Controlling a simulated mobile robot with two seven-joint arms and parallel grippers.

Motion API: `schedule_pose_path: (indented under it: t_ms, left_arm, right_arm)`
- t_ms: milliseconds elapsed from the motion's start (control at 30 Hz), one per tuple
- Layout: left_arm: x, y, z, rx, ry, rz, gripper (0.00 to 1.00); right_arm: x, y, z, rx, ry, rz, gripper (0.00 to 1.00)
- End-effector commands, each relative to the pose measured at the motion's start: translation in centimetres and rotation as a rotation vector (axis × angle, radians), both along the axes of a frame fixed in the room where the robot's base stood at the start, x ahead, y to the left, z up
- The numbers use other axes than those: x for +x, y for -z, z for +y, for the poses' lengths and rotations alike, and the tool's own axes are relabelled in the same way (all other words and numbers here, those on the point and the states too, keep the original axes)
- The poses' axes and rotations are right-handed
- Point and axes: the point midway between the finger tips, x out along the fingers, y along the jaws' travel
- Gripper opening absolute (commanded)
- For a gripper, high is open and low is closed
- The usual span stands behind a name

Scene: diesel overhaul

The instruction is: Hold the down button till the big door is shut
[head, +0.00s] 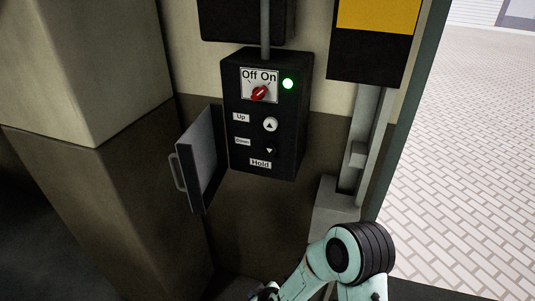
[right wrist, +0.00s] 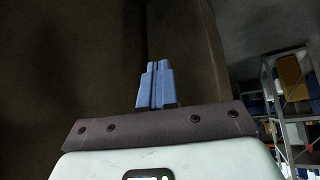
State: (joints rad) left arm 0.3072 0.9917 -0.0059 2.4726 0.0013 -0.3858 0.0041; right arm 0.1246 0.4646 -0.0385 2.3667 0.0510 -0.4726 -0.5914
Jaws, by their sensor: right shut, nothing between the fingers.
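The black control box (head: 265,115) is on the wall in the head view. Its dark down button (head: 269,149), with a down arrow, sits beside the Down label, below the paler up button (head: 270,124). The red Off/On knob (head: 258,93) is above them, and a green lamp (head: 288,83) is lit. My right arm rises at the bottom of the head view, below and apart from the box. My right gripper's blue fingers (right wrist: 156,66) are together and empty in the right wrist view, in front of a dark wall. The big door itself cannot be made out. My left gripper is out of view.
A small hinged cover (head: 203,160) with a handle stands open left of the box. A wall corner (head: 90,80) juts out at left. Paved ground (head: 470,160) shows through the opening at right. Shelving (right wrist: 290,95) stands at right in the wrist view.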

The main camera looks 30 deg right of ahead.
Motion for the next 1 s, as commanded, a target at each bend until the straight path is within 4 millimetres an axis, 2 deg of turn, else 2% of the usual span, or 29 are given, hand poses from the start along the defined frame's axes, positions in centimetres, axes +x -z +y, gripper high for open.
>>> schedule_pose_path:
  t_ms: [33, 200, 367, 500, 700, 800, 900, 1000]
  left_arm:
    - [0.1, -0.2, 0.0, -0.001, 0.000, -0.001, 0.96]
    - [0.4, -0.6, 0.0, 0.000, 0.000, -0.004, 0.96]
    - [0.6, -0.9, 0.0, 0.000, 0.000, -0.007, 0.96]
    - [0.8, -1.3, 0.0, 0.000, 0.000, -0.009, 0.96]
    - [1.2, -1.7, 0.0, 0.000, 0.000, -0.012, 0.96]
    - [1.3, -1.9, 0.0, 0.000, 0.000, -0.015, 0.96]
    - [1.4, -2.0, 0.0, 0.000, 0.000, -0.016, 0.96]
    - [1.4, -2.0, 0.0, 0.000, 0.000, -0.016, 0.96]
  right_arm:
    - [1.5, -2.3, -0.4, -0.033, -0.020, -0.062, 0.00]
    - [5.0, -9.1, -1.6, -0.146, -0.088, -0.236, 0.00]
    - [7.3, -15.8, -2.6, -0.258, -0.135, -0.391, 0.00]
    - [8.7, -22.0, -3.5, -0.361, -0.164, -0.522, 0.00]
    - [9.2, -30.6, -4.7, -0.507, -0.184, -0.692, 0.00]
    - [9.0, -34.0, -5.3, -0.570, -0.183, -0.757, 0.00]
    - [8.7, -36.6, -5.7, -0.618, -0.181, -0.805, 0.00]
    - [8.5, -38.3, -6.0, -0.650, -0.178, -0.834, 0.00]
